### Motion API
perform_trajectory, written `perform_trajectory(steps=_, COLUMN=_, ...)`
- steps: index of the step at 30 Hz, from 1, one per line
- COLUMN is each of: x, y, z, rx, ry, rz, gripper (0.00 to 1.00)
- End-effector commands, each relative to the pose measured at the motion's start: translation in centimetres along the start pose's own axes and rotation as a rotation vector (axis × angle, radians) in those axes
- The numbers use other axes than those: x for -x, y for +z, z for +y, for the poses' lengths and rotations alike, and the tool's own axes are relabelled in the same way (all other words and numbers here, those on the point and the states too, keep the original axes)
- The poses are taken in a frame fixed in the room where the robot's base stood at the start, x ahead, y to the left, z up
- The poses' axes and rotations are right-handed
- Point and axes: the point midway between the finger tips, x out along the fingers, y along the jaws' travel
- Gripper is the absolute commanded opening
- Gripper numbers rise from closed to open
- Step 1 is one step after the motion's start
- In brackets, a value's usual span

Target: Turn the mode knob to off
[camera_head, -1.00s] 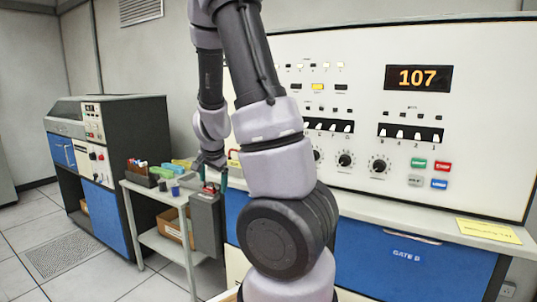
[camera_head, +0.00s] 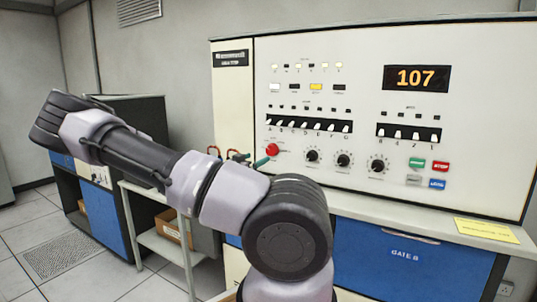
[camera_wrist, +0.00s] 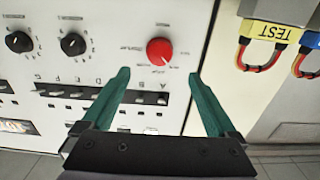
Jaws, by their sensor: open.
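The white control panel (camera_head: 357,105) carries a row of three black round knobs, left (camera_head: 312,155), middle (camera_head: 344,160) and right (camera_head: 377,165), each over a printed dial. A red round knob or button (camera_head: 272,149) sits left of them. I cannot read which is the mode knob. My gripper (camera_head: 250,159) is open and empty at the panel's lower left, partly hidden behind my arm. In the wrist view, upside down, its teal fingers (camera_wrist: 160,73) spread below the red knob (camera_wrist: 160,50), apparently not touching it. Two black knobs (camera_wrist: 73,44) (camera_wrist: 18,41) lie to its left.
A row of white toggle switches (camera_head: 310,126) is above the knobs. Coloured buttons (camera_head: 428,172) sit at the right below a display reading 107 (camera_head: 417,78). Cable loops and a yellow TEST label (camera_wrist: 272,31) are beside the panel. A ledge (camera_head: 400,223) juts out below.

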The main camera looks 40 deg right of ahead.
Motion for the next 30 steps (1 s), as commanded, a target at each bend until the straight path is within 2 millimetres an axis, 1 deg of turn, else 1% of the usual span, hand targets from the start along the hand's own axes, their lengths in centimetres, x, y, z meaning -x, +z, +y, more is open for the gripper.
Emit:
perform_trajectory(steps=5, x=-3.0, y=0.1, z=0.2, rx=0.0, ry=0.004, rz=-0.002, gripper=0.93)
perform_trajectory(steps=9, x=-5.7, y=0.1, z=0.2, rx=-0.001, ry=0.004, rz=-0.004, gripper=0.93)
perform_trajectory(steps=12, x=-7.4, y=0.1, z=0.1, rx=0.0, ry=0.003, rz=-0.004, gripper=0.93)
perform_trajectory(steps=15, x=-8.8, y=0.1, z=0.1, rx=0.0, ry=0.002, rz=-0.004, gripper=0.93)
perform_trajectory(steps=18, x=-9.6, y=0.1, z=0.1, rx=0.001, ry=0.001, rz=-0.005, gripper=0.93)
perform_trajectory(steps=21, x=-10.0, y=0.1, z=0.1, rx=0.0, ry=0.001, rz=-0.005, gripper=0.93)
perform_trajectory(steps=29, x=-10.1, y=0.2, z=0.1, rx=0.001, ry=0.0, rz=-0.005, gripper=0.93)
perform_trajectory(steps=30, x=-10.1, y=0.2, z=0.1, rx=0.001, ry=0.0, rz=-0.005, gripper=0.78)
